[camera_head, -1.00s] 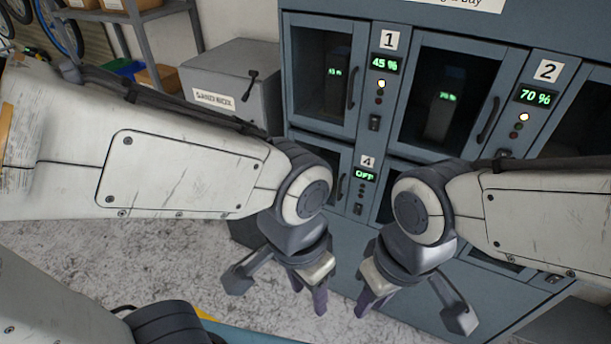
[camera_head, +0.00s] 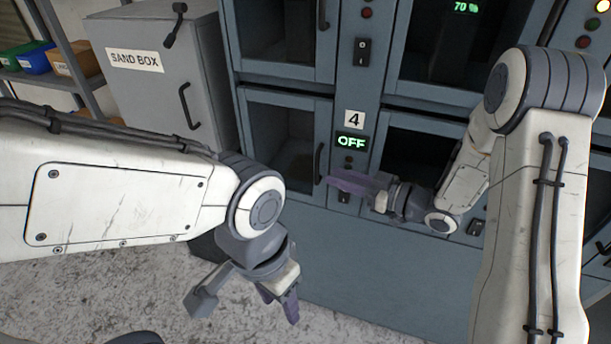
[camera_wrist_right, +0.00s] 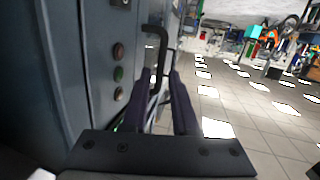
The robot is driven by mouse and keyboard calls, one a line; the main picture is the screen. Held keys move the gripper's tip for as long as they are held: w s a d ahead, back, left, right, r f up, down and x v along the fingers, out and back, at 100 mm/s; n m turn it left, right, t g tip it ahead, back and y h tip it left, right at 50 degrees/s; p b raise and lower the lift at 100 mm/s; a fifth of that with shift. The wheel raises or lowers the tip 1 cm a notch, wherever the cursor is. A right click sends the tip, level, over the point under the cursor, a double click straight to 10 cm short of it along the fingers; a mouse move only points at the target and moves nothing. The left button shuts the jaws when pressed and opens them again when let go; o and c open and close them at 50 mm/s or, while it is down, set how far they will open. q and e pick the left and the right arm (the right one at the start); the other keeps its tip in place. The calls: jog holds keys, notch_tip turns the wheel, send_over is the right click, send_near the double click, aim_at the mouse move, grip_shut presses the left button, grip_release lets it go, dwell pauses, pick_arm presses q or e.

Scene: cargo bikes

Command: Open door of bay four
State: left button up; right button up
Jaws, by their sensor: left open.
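The bay four door (camera_head: 285,145) is a grey framed door with a dark window, shut in the lower left of the cabinet in the head view. Its dark handle (camera_head: 319,165) runs along the door's right edge. The "4" label (camera_head: 354,119) sits over a green OFF display (camera_head: 351,142). My right gripper (camera_head: 336,181) points left at the handle. In the right wrist view its open fingers (camera_wrist_right: 161,78) point toward the dark handle (camera_wrist_right: 157,38), which shows just beyond and between the tips; contact is unclear. My left gripper (camera_head: 280,300) hangs open and empty, low in front of the cabinet.
A grey sand box (camera_head: 160,75) stands left of the cabinet, near the door. A shelf (camera_head: 65,65) with bins is further left. Other bay doors (camera_head: 430,50) surround bay four. A rocker switch (camera_head: 362,52) is above the label. Speckled floor (camera_head: 130,270) lies below.

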aim_at(306, 165)
jog(key=shift+y, duration=0.9)
jog(key=x, duration=0.9)
jog(key=shift+w+a+f, duration=0.1)
jog(key=shift+w+f, duration=0.1)
jog(key=shift+f, duration=0.15)
grip_shut()
